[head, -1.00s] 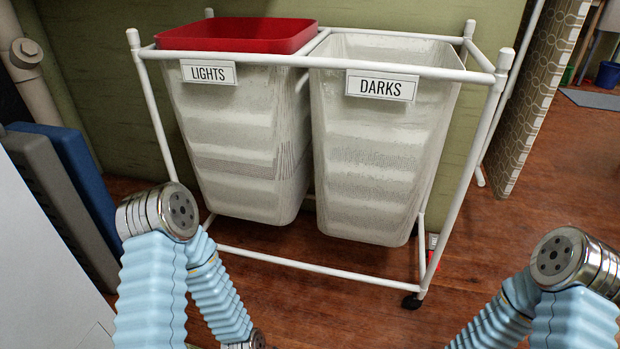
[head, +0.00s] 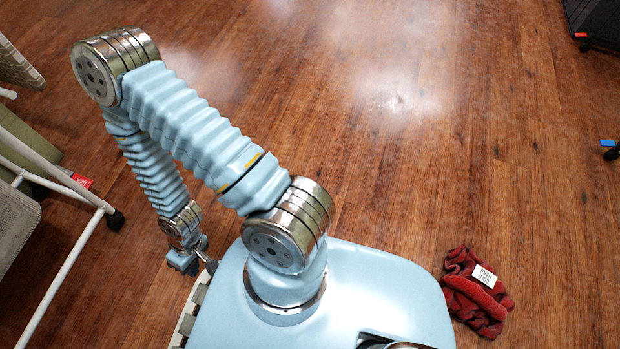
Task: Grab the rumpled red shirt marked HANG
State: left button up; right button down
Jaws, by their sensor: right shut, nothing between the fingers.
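The rumpled red shirt (head: 476,300) lies in a heap on the wooden floor at the lower right of the head view. It has dark red folds and a white tag; the tag's small, turned print seems to include HANG. The shirt lies close to the right edge of my blue base in the picture. My right gripper (head: 186,264) hangs low at the left, on the other side of my base from the shirt and well apart from it. It is small in view, shut and empty. My left gripper is not in view.
The white-framed hamper cart (head: 72,262) on casters stands at the left edge, near my right arm. A dark item on casters (head: 598,22) is at the upper right. Another caster (head: 612,153) shows at the right edge. The floor (head: 440,130) between is clear.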

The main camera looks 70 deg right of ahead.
aim_at(474, 296)
jog(key=i+z, duration=0.1)
jog(key=z, duration=4.85)
